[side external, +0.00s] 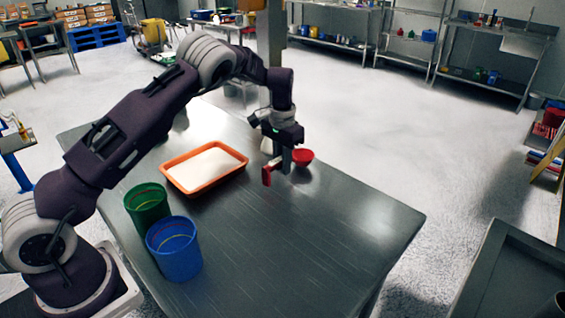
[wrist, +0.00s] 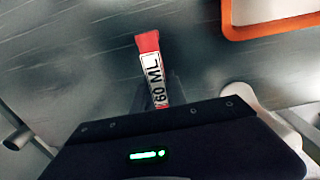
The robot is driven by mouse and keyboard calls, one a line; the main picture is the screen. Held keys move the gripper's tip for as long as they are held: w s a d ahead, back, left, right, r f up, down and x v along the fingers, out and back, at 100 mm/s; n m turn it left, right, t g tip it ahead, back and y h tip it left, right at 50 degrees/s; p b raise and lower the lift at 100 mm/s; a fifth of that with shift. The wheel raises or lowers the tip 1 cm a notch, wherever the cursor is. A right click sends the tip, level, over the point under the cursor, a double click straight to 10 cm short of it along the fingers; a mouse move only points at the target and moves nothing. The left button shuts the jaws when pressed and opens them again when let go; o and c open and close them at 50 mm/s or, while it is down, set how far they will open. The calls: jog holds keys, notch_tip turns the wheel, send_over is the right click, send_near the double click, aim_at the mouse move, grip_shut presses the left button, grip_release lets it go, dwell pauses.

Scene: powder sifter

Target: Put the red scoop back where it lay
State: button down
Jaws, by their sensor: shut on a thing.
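The red scoop (side external: 302,157) is held by my gripper (side external: 286,166) over the grey metal table. Its round bowl shows to the right of the fingers and its red handle (side external: 267,176) to the left. In the wrist view the handle, with a white "60 ML" label (wrist: 155,77), points away from the gripper body, and the bowl is hidden. My gripper is shut on the scoop. I cannot tell how far the scoop is above the table.
An orange tray (side external: 243,176) of white powder lies left of my gripper; its rim also shows in the wrist view (wrist: 270,30). A green bucket (side external: 147,210) and a blue bucket (side external: 174,252) stand front left. A whitish object (side external: 266,146) is partly hidden behind my gripper. The table's right is clear.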

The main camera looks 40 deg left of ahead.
jog(key=shift+f, duration=0.6)
jog(key=c, duration=1.3)
grip_release()
jog(key=shift+o, duration=0.2)
notch_tip(320, 180, up, 7)
jog(key=shift+f, duration=0.15)
jog(key=s+d+r+n+t+h, duration=0.1)
jog(key=s+d+r, duration=0.1)
jog(key=s+r, duration=0.55)
jog(key=s+d+r+t, duration=0.1)
jog(key=s+d+r, duration=0.3)
jog(key=r, duration=0.6)
jog(key=s+d+r+t, duration=0.2)
jog(key=s+r, duration=0.1)
jog(key=s, duration=0.9)
jog(key=s+f, duration=0.2)
jog(key=s, duration=0.5)
jog(key=s+d+f+m+t+y, duration=0.1)
jog(key=s, duration=0.6)
jog(key=shift+s+d+f+t, duration=0.15)
jog(key=shift+d+f+t, duration=0.15)
jog(key=shift+f, duration=0.1)
